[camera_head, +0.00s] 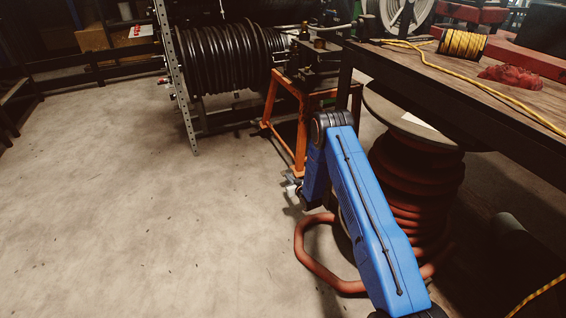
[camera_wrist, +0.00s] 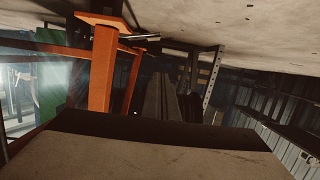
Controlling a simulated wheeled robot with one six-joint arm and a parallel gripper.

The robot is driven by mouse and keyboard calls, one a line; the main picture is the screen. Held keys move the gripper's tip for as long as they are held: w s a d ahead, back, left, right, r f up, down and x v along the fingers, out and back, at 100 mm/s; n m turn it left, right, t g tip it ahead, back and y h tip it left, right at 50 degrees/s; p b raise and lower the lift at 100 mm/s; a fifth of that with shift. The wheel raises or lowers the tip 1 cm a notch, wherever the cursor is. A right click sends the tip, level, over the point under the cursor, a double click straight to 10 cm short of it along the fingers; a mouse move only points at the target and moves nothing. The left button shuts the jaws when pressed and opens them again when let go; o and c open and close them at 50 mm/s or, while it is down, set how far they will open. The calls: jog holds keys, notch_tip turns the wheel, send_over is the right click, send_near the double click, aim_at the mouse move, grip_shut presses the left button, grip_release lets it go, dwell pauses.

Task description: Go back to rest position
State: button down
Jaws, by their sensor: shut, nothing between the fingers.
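My gripper (camera_head: 291,187) shows small and partly hidden behind my folded blue arm in the head view, low beside the orange stand (camera_head: 299,130). It is shut and empty. It is apart from the floor in the picture, but its exact gap to the stand is hard to tell. The wrist view is upside down, with the floor along the top. An orange post of the stand (camera_wrist: 101,75) fills its left part. A broad tan and dark slab crosses the bottom; I cannot tell what it is.
A wooden workbench (camera_head: 515,72) with a yellow rope spool (camera_head: 462,43) stands at right. A reel of reddish hose (camera_head: 415,180) stands below it, one loop (camera_head: 318,270) on the floor. A black hose reel (camera_head: 225,58) stands behind. The floor at left is clear.

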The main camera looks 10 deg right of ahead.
jog(key=s+d+r+g+h, duration=0.1)
jog(key=d+r, duration=0.1)
jog(key=r, duration=1.1)
jog(key=s+d+r+g+h, duration=0.1)
jog(key=d+r, duration=0.1)
jog(key=r, duration=1)
jog(key=s+d+r+m+g+h, duration=0.2)
jog(key=s+d+r, duration=0.1)
jog(key=s+r, duration=1.4)
jog(key=s+d+r+g, duration=0.1)
jog(key=s+r+g, duration=0.1)
jog(key=s+r, duration=0.75)
jog(key=s+d+r+g, duration=0.1)
jog(key=s+r, duration=0.3)
jog(key=s, duration=1.1)
jog(key=s+f+m+g, duration=0.1)
jog(key=s+g, duration=0.1)
jog(key=s, duration=2.4)
jog(key=shift+s+a+f+g, duration=0.2)
jog(key=shift+f+g, duration=0.15)
jog(key=shift+g, duration=0.05)
